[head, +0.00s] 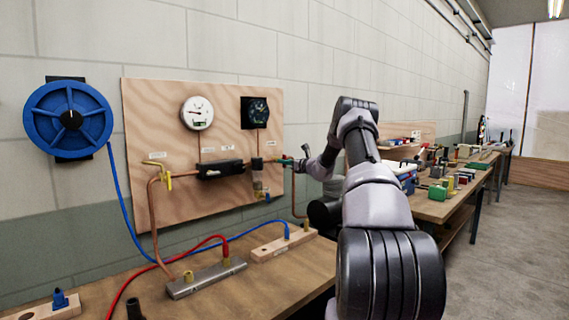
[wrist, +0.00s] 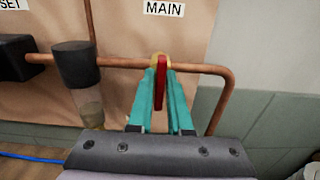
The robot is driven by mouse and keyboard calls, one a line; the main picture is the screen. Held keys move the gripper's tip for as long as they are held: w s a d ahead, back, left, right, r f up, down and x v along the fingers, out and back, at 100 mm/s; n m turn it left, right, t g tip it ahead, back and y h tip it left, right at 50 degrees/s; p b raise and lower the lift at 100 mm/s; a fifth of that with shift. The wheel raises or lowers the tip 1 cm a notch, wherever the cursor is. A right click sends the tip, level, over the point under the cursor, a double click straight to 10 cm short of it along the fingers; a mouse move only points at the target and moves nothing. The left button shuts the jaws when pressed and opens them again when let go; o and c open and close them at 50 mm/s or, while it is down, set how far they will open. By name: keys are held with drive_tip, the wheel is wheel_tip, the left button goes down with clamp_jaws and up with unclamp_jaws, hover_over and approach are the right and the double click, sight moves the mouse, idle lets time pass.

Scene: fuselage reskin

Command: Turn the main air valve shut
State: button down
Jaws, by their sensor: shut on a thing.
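The main air valve's red handle (wrist: 161,82) shows in the wrist view under the "MAIN" label (wrist: 164,8). It meets the copper pipe (wrist: 205,68) at a brass-coloured body and runs crosswise to the pipe in the picture. My gripper (wrist: 161,74) has its teal fingers on both sides of the handle and is shut on it. In the head view my gripper (head: 284,162) is at the right edge of the plywood board (head: 225,95). The handle is too small to make out there, partly hidden by the fingers.
A round gauge (head: 197,113), a dark gauge (head: 255,111) and a yellow-handled valve (head: 157,170) are on the board. A blue hose reel (head: 50,118) hangs at left. Red and blue hoses cross the bench (head: 245,290) below. A cluttered workbench (head: 440,207) stands at right beside open floor.

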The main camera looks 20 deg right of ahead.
drive_tip(key=shift+f, duration=0.1)
drive_tip(key=c, duration=0.9)
unclamp_jaws()
drive_tip(key=v, duration=1)
drive_tip(key=shift+s+d, duration=0.15)
drive_tip(key=shift+s, duration=0.25)
